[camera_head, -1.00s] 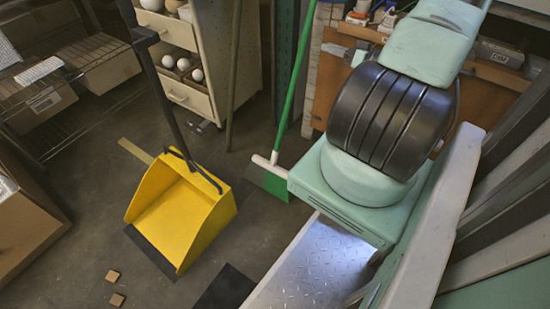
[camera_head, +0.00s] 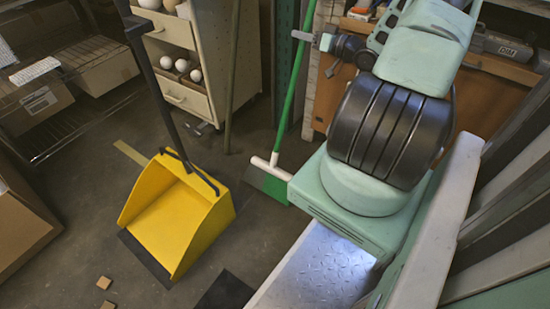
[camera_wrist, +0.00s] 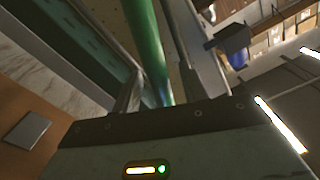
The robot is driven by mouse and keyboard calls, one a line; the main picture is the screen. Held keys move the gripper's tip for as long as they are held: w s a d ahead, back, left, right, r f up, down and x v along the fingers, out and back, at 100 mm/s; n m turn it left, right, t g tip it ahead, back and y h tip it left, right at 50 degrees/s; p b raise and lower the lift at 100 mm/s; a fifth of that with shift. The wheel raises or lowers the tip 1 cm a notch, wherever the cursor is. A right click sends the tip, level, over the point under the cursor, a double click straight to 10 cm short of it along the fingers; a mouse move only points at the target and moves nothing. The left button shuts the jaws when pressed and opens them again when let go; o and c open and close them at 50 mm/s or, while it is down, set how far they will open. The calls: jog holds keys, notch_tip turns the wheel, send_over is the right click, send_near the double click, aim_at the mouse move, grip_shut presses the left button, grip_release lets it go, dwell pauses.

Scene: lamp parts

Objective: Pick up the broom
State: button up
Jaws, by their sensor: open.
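The broom (camera_head: 292,100) has a green handle and leans upright at the back, left of my arm. Its white-and-green head rests on the floor. My gripper (camera_head: 307,38) is open at the upper part of the handle, and its tips overlap the handle in the head view. In the wrist view the green handle (camera_wrist: 147,45) rises close in front of the gripper body, seemingly between the dark fingers. I cannot tell whether the fingers touch it.
A yellow dustpan (camera_head: 180,215) with a long dark handle stands left of the broom. A brown pole (camera_head: 232,80) leans by the cream drawer cabinet (camera_head: 184,98). Small wooden blocks (camera_head: 104,282) lie on the floor. A shelf with boxes stands behind my arm.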

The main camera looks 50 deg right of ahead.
grip_shut()
